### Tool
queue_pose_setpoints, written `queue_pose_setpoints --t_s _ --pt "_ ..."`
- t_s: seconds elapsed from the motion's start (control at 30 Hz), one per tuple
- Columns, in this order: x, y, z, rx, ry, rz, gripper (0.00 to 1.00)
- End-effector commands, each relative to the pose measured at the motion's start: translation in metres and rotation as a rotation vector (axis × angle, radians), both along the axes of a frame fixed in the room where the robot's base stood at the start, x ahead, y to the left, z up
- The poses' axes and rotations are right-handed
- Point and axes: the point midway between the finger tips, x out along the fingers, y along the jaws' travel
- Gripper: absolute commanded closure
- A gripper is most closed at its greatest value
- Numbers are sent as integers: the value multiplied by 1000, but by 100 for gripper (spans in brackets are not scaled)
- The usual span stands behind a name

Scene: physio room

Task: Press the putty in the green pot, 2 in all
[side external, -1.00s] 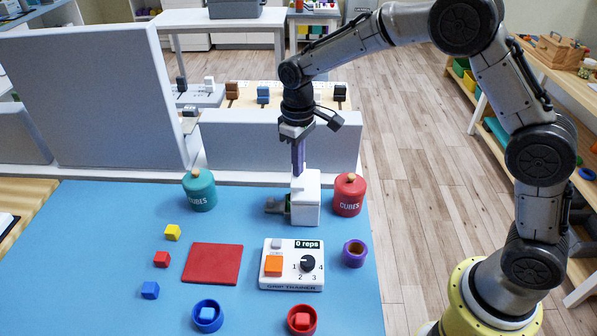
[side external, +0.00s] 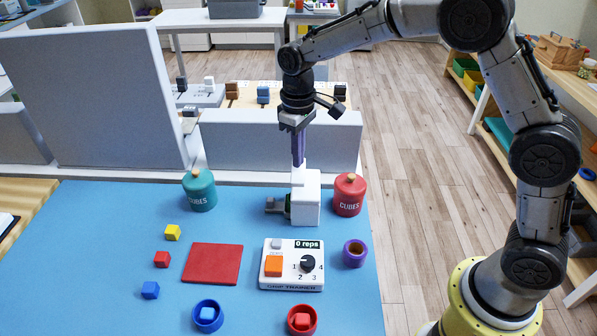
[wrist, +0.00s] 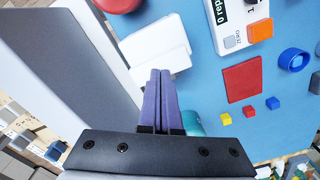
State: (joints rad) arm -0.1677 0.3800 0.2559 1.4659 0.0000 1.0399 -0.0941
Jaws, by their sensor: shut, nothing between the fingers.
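My gripper (side external: 298,164) points down with its purple fingers together and nothing between them. Its tips are at or just above the top of a white box-shaped device (side external: 306,200) at the back of the blue table; I cannot tell whether they touch. The fingers (wrist: 158,72) also show shut in the wrist view, beside the white device (wrist: 158,42). A dark grey-green part (side external: 277,206) sticks out from the device's left side. A green lidded pot (side external: 199,190) marked as cubes stands to the left. No putty can be made out.
A red lidded pot (side external: 349,196) stands close right of the device. In front are a trainer (side external: 291,264) reading 0 reps, a purple cup (side external: 354,253), a red mat (side external: 212,264), small cubes, and blue (side external: 207,315) and red (side external: 301,320) cups. A grey partition (side external: 282,143) stands behind.

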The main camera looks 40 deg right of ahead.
Motion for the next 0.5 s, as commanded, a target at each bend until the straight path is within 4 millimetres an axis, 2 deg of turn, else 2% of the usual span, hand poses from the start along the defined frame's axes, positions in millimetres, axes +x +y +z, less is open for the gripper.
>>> queue_pose_setpoints --t_s 0.5 --pt "0 0 -13 0 1 0 100"
